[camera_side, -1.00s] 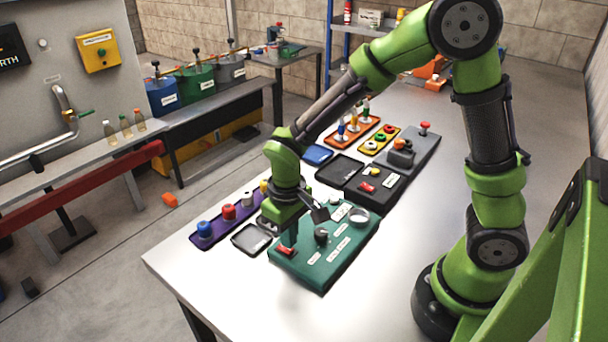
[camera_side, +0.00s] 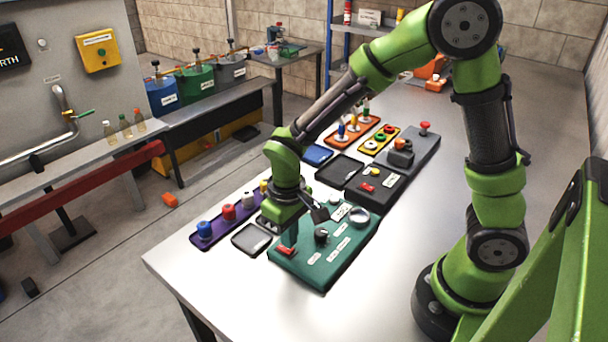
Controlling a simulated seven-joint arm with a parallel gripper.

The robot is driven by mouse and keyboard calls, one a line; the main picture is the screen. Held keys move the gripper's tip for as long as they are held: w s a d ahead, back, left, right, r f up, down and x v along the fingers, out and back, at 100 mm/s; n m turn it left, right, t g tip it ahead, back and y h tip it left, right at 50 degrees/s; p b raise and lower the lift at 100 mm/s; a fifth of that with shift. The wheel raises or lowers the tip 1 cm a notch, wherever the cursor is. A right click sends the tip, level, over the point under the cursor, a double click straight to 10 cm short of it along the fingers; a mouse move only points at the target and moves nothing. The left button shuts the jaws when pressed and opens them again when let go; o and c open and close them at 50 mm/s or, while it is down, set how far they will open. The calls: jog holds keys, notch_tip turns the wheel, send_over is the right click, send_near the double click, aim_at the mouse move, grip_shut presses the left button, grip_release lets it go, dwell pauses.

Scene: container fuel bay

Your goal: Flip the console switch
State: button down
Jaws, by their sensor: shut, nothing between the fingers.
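The green console (camera_side: 325,262) lies on the near part of the steel table. Its red rocker switch (camera_side: 286,251) is at the console's left end. A black knob (camera_side: 321,235) and a round dial (camera_side: 358,215) sit farther right on it.
A purple tray (camera_side: 204,240) with several coloured caps lies left of the console. A black tray (camera_side: 251,239) is beside it. A dark box (camera_side: 385,185) with another red switch (camera_side: 367,187) stands behind. The table's near right is clear.

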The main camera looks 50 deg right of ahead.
jog(key=shift+f, duration=0.9)
dwell(0.3)
jog(key=shift+r, duration=3.5)
jog(key=shift+s+f, duration=0.2)
jog(key=shift+s, duration=0.1)
jog(key=s+d+r+m+t, duration=0.1)
jog(key=s+d+r+t, duration=0.1)
jog(key=s+r, duration=0.1)
jog(key=s+d+r+m+t+y, duration=0.1)
jog(key=s+d+r+t, duration=0.1)
jog(key=r, duration=0.4)
jog(key=s+d+r+m+t+y, duration=0.1)
jog(key=s+d+r+m+t, duration=0.1)
jog(key=r, duration=0.3)
jog(key=shift+s+d+r+t, duration=0.15)
jog(key=shift+s+r+t, duration=0.1)
jog(key=shift+s+t, duration=0.5)
